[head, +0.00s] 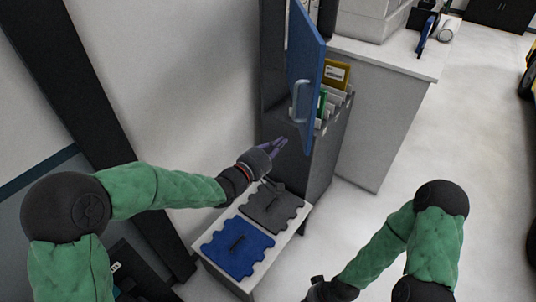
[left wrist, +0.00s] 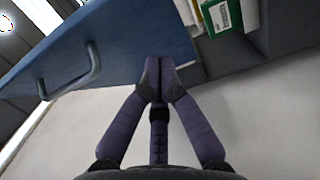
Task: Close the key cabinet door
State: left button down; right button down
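The key cabinet (head: 318,165) is a tall dark grey body at the top centre of the head view. Its blue door (head: 305,62) stands open, with a pale bar handle (head: 300,101) on its face. In the left wrist view the door (left wrist: 120,40) fills the upper left, its handle (left wrist: 72,80) left of the fingers. My left gripper (head: 284,142) is just below the door's lower edge; its fingertips (left wrist: 160,68) are together and empty, overlapping that edge in the wrist view. I cannot tell if they touch it.
Yellow (head: 337,73) and green (head: 322,104) items stand on the open cabinet's shelf. A low white stand (head: 218,277) with grey and blue panels is in front. A white counter (head: 375,120) stands to the right.

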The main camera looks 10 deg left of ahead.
aim_at(303, 135)
pick_arm(q)
jog(key=shift+w+d, duration=0.25)
jog(key=shift+d, duration=0.75)
jog(key=shift+w+d, duration=0.2)
jog(key=shift+d, duration=0.8)
